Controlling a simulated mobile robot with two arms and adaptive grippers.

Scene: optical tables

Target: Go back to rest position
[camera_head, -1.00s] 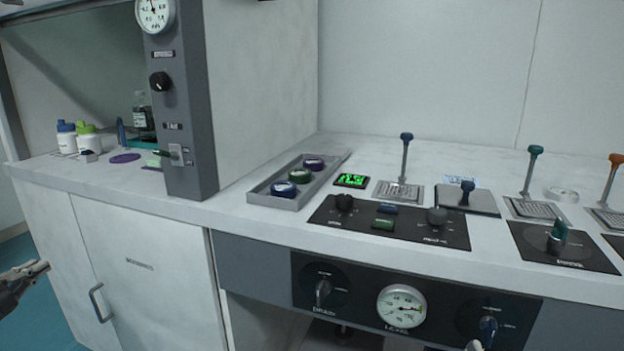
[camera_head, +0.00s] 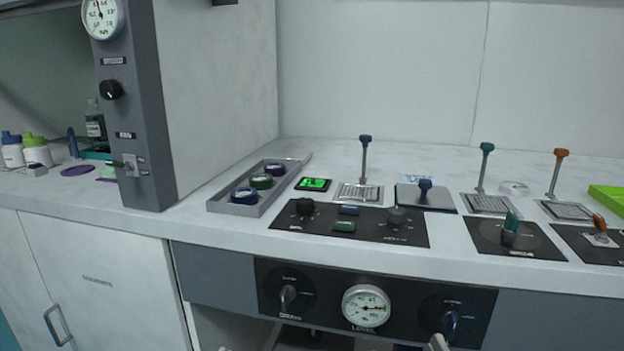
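A pale grey tip at the bottom edge (camera_head: 439,343), just below the right-hand dark blue knob (camera_head: 450,323) of the lower panel, looks like part of my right gripper. Only this small piece shows, so I cannot tell whether it is open or shut, or whether it touches the knob. My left gripper is out of view.
The white counter (camera_head: 340,149) holds a grey tray (camera_head: 215,206) with several round pieces, a black control panel (camera_head: 374,229) and upright levers such as the blue one (camera_head: 364,158). A grey column with a gauge (camera_head: 103,16) stands at left. A gauge (camera_head: 366,306) sits in the lower panel.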

